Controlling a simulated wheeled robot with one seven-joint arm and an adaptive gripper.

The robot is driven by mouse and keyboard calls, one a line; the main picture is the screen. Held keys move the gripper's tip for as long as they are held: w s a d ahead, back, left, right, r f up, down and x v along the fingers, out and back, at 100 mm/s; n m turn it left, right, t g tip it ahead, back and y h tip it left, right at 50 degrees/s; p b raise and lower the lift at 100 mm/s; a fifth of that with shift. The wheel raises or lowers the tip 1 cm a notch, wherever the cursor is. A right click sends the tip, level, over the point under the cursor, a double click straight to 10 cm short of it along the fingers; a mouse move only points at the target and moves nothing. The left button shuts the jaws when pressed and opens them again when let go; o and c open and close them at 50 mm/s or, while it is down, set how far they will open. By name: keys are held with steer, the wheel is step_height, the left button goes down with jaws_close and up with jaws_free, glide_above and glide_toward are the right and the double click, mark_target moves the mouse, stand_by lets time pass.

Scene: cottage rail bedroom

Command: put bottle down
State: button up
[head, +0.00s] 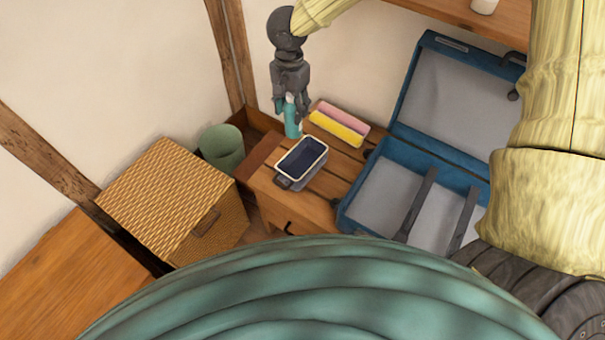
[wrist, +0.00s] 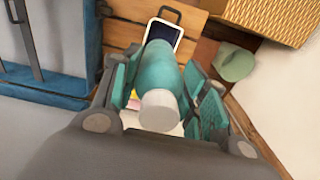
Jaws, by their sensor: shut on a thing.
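A teal bottle (head: 291,118) with a pale cap is held in my gripper (head: 289,103) over the back of the small wooden nightstand (head: 322,205). In the wrist view the bottle (wrist: 159,78) sits between the teal-padded fingers of my gripper (wrist: 163,95), its pale cap toward the camera. The bottle looks upright. I cannot tell whether its base touches the wood.
A dark-screened device (head: 301,160) and a yellow and pink item (head: 339,124) lie on the nightstand. An open blue suitcase (head: 414,163) is to the right. A wicker box (head: 172,200) and a green bin (head: 222,148) stand left. Bare wood shows at the nightstand's front.

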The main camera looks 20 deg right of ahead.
step_height(320, 180, down, 26)
steer(key=w+m+b, duration=0.1)
steer(key=m+b, duration=1.2)
steer(key=m, duration=0.4)
steer(key=shift+w+d+b, duration=0.2)
steer(key=shift+w+b, duration=0.1)
steer(key=shift+w, duration=0.1)
steer(key=o, duration=1.2)
steer(key=shift+f, duration=0.1)
step_height(320, 180, up, 12)
steer(key=p, duration=0.1)
steer(key=shift+a, duration=0.1)
